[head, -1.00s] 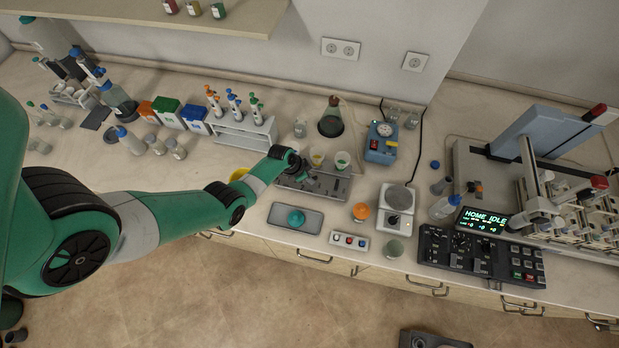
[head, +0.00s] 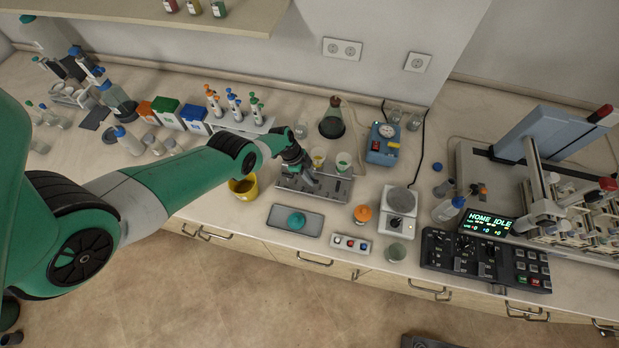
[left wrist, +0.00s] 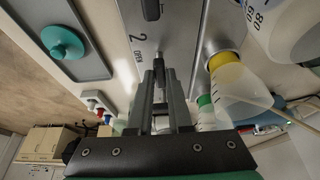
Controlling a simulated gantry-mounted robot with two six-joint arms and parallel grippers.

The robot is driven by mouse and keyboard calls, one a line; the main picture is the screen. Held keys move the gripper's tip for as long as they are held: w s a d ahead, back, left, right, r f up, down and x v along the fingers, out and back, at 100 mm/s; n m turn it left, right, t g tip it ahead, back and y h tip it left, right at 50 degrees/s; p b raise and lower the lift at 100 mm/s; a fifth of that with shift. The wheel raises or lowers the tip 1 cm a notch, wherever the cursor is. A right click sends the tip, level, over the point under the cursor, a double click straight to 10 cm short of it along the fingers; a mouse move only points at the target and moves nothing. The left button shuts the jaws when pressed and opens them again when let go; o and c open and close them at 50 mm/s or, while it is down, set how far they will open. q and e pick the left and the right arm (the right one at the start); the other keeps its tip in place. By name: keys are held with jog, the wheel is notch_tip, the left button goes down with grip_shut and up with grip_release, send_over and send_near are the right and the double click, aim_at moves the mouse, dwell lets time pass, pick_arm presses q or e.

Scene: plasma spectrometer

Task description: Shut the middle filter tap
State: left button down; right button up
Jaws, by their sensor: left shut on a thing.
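The grey filter manifold (head: 335,192) stands on the bench, with funnel cups at its back edge. My left gripper (head: 307,180) points down at the manifold and hides part of it. In the left wrist view my left gripper (left wrist: 159,75) is shut on the middle filter tap (left wrist: 158,60), a thin dark handle between the fingertips. Most of the tap is hidden by the fingers. A "2" and the word "OPEN" are printed on the manifold top (left wrist: 147,15) beside it. My right gripper is not in view.
A yellow-collared funnel (left wrist: 225,75) stands close beside the fingers. A tray (head: 275,218) with a teal round piece lies in front of the manifold. A yellow pot (head: 243,190) is to the left, a balance (head: 397,208) to the right, and a flask (head: 331,122) behind.

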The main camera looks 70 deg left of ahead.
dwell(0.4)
pick_arm(q)
jog(key=c, duration=0.8)
grip_release()
jog(key=shift+c, duration=0.2)
